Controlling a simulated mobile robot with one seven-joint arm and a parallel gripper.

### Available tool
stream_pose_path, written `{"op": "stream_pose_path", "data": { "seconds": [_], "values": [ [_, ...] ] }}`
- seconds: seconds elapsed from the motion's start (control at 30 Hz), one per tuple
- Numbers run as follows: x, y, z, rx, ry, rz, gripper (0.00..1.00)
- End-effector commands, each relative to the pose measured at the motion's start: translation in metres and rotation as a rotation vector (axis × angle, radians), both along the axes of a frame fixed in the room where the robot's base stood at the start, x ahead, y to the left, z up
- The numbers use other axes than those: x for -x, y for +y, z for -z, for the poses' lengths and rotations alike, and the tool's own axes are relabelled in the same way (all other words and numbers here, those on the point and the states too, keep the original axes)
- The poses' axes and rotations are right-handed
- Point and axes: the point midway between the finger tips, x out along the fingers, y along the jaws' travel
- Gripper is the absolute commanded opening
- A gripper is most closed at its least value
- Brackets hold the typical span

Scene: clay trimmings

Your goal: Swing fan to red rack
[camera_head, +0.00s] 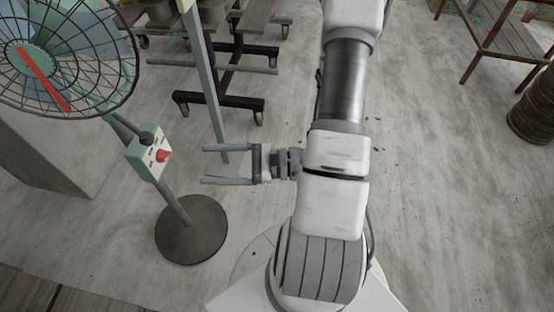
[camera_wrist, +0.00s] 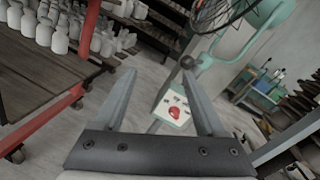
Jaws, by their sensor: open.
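The standing fan has a round wire cage (camera_head: 62,55) with a red strip across its front. Its pale green control box (camera_head: 150,157) has a red knob, and its pole runs down to a dark round base (camera_head: 190,229). My gripper (camera_head: 204,165) is open and empty, to the right of the control box and apart from it in the head view. In the wrist view the control box (camera_wrist: 173,108) shows between my fingers (camera_wrist: 159,68), with the green fan neck (camera_wrist: 240,38) above. A red-framed rack (camera_wrist: 40,116) holding pale bottle-like pieces stands at the left in the wrist view.
A pale upright post (camera_head: 208,85) stands close behind my gripper. Dark wheeled frames (camera_head: 235,75) stand at the back. A pale block (camera_head: 55,155) is at the left, and a wooden rack (camera_head: 505,40) at the upper right. Floor at right is mostly clear.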

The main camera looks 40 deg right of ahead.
Motion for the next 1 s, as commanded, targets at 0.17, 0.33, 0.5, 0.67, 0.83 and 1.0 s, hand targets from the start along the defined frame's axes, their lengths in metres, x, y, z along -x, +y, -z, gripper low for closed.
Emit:
{"op": "stream_pose_path", "data": {
  "seconds": [0.17, 0.33, 0.5, 0.67, 0.83, 1.0],
  "values": [
    [0.024, -0.035, 0.000, 0.003, 0.001, 0.007, 0.73],
    [0.049, -0.070, 0.000, 0.002, 0.001, 0.005, 0.73],
    [0.070, -0.099, 0.000, 0.001, 0.001, 0.004, 0.73],
    [0.083, -0.117, 0.000, 0.001, -0.001, 0.002, 0.73],
    [0.088, -0.123, 0.000, 0.000, 0.001, -0.001, 0.73],
    [0.088, -0.123, 0.000, 0.000, 0.001, -0.001, 0.73]
  ]
}}
